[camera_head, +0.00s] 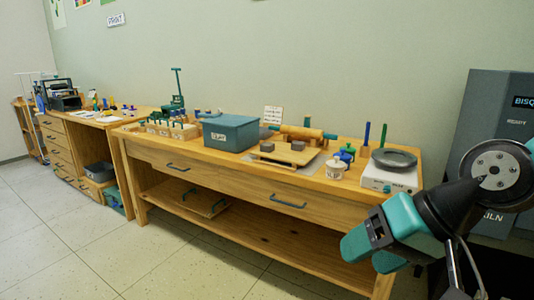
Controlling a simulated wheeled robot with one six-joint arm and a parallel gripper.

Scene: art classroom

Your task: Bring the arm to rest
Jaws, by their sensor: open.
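My arm comes in from the right edge, with a grey round joint and a black and teal wrist. My gripper (373,255) is at its lower end, in front of the right end of the wooden workbench (225,175). Its two teal fingers point down and left and are apart, with nothing seen between them. The gripper hangs lower than the bench top and hides part of the bench's right front. I cannot tell how far it is from the bench.
A scale with a dark round plate (393,158), a small white jar (335,169), a wooden board (285,154) and a teal box (231,132) stand on the bench. A grey kiln (490,110) is behind my arm. The tiled floor (60,235) at left is clear.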

